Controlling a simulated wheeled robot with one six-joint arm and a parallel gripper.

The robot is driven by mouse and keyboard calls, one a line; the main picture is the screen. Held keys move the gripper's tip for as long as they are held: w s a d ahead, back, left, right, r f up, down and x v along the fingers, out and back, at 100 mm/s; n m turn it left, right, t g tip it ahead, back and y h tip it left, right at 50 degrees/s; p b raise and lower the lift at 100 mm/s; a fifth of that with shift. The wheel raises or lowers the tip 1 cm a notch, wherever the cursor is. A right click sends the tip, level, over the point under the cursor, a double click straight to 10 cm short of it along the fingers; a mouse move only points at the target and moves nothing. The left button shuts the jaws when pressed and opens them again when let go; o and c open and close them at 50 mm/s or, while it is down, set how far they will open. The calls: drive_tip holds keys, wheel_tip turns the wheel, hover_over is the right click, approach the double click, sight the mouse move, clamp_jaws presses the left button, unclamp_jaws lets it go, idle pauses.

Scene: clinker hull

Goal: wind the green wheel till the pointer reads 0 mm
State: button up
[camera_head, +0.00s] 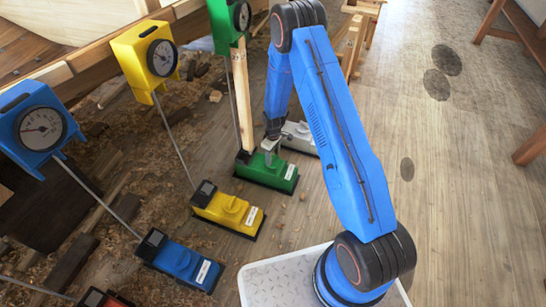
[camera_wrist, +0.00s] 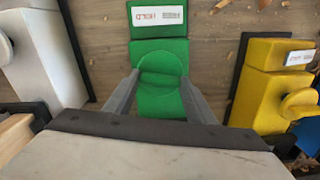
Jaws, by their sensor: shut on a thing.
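The green wheel (camera_wrist: 158,62) is a round knob with a raised grip on top of the green base box (camera_head: 262,177). My gripper (camera_wrist: 158,88) is shut on the wheel's grip, with one finger on each side. In the head view my gripper (camera_head: 270,146) comes down onto the green base from above, and the wheel is mostly hidden behind it. The green dial box (camera_head: 221,25) stands at the top of a rod beside a wooden post. Its dial face (camera_head: 242,15) is partly cut by the top edge, and the pointer's reading is too small to tell.
A yellow base (camera_head: 228,211) and a blue base (camera_head: 184,262) stand to the left, each with a rod to its own dial box. A white base (camera_head: 300,137) stands close behind the green one.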

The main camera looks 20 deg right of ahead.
drive_tip(key=m, duration=0.5)
drive_tip(key=shift+m, duration=2.4)
drive_tip(key=o, duration=1)
drive_tip(key=shift+o, duration=0.2)
drive_tip(key=shift+r, duration=0.1)
wheel_tip(320, 180, up, 17)
drive_tip(key=shift+r, duration=0.1)
drive_tip(key=shift+c, duration=0.4)
